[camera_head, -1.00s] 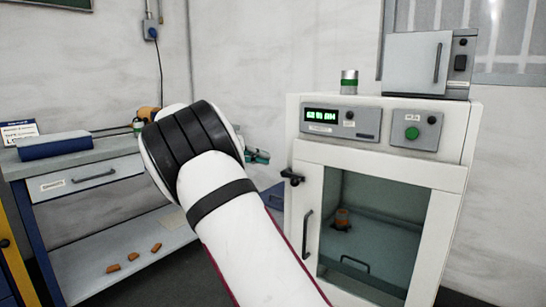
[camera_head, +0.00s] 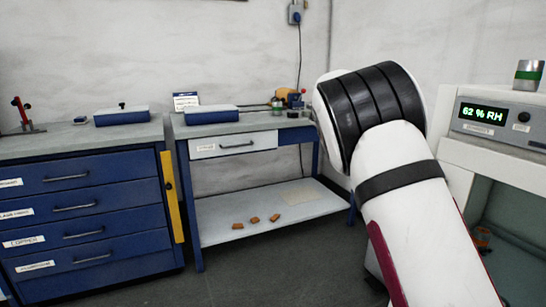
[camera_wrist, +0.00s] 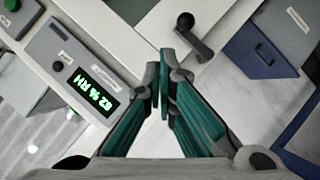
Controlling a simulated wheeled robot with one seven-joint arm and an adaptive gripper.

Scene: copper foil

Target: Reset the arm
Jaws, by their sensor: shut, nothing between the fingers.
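My gripper (camera_wrist: 160,72) shows in the wrist view with its teal-padded fingers brought together at the tips and nothing between them. Beyond the fingertips is the white front of the humidity cabinet (camera_wrist: 125,22), with a dark door latch (camera_wrist: 193,35) just right of the tips. The cabinet's green display (camera_wrist: 90,90) lies to the left of the fingers. In the head view my arm is raised in front of the cabinet (camera_head: 462,160), and my gripper is hidden behind it.
A workbench (camera_head: 245,129) with a lower shelf holding several orange-brown pieces (camera_head: 255,220) stands at the centre. A blue drawer cabinet (camera_head: 85,220) is at the left. A green-banded can (camera_head: 527,75) sits on the humidity cabinet. Open floor lies in front of the bench.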

